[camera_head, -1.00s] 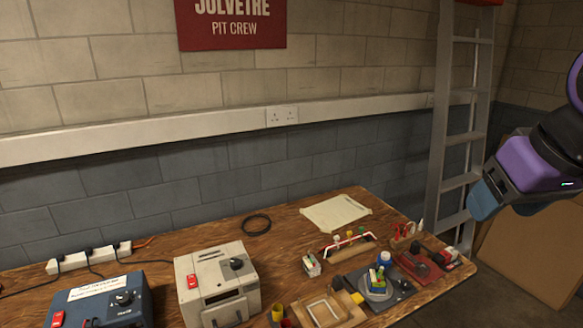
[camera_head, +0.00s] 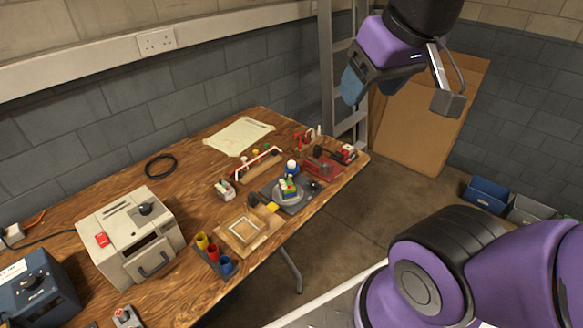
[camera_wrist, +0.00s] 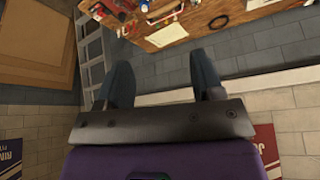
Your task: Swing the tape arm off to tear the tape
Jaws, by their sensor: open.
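No strip of tape can be made out. My gripper (camera_head: 352,88) hangs high above and beyond the bench's right end, apart from everything. In the wrist view my gripper (camera_wrist: 163,82) has its two blue fingers spread and empty.
The bench (camera_head: 190,165) also holds a beige box (camera_head: 130,235), a wooden frame (camera_head: 243,230), coloured cups (camera_head: 213,252) and a dark red fixture (camera_head: 322,166). A ladder (camera_head: 340,60) and cardboard (camera_head: 425,120) stand behind my gripper.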

